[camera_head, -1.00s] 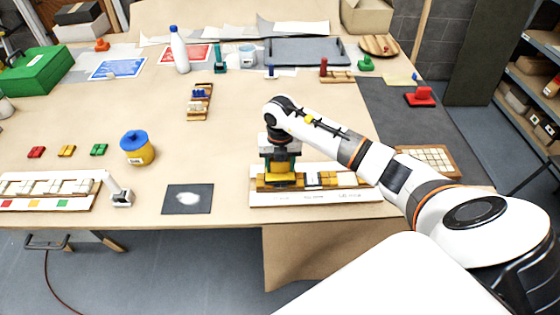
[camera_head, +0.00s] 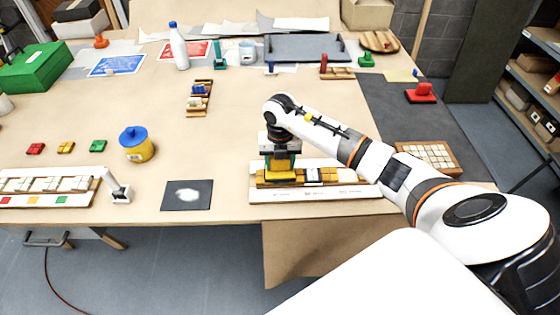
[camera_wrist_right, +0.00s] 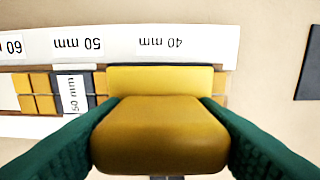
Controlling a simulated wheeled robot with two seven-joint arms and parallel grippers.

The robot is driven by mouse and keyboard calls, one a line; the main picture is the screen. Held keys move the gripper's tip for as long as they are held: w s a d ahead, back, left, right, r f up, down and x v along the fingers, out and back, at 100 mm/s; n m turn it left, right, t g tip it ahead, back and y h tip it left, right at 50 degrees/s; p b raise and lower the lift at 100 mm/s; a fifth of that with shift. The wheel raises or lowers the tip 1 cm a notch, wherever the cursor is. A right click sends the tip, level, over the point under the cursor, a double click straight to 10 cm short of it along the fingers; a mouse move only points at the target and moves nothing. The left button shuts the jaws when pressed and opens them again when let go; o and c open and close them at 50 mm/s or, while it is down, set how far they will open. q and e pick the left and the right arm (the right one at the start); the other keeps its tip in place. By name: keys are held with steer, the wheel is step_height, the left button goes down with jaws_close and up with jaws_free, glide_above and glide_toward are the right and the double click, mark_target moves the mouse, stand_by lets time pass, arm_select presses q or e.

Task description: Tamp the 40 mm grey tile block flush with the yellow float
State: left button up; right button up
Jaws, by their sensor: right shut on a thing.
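My right gripper (camera_head: 281,165) points down over the right-hand mosaic panel (camera_head: 330,194), its green fingers shut on the yellow float (camera_wrist_right: 160,135). The float's broad plate (camera_wrist_right: 165,79) lies flat over the panel's row at the 40 mm label (camera_wrist_right: 160,42) in the right wrist view. In the head view the float (camera_head: 279,178) is at the left part of that panel. The grey tile block is hidden, apparently under the float; I cannot tell how high it sits. My left gripper is not in view.
A dark mat with a white patch (camera_head: 187,195) lies left of the panel. Further left are a yellow jar with a blue lid (camera_head: 136,145) and another tile panel (camera_head: 45,199). A tray of pale tiles (camera_head: 428,157) is at the right. The table behind my gripper is fairly clear.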

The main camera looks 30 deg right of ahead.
steer(key=shift+f+b, duration=0.5)
steer(key=shift+f, duration=0.15)
stand_by(0.4)
steer(key=shift+s+a+f, duration=0.1)
steer(key=shift+s+f, duration=0.15)
steer(key=shift+f, duration=0.05)
stand_by(1.3)
steer(key=shift+w+r+p, duration=0.2)
steer(key=shift+r+p, duration=0.35)
steer(key=shift+r, duration=0.35)
steer(key=shift+r+p, duration=1.85)
steer(key=shift+r, duration=1)
steer(key=shift+f, duration=0.1)
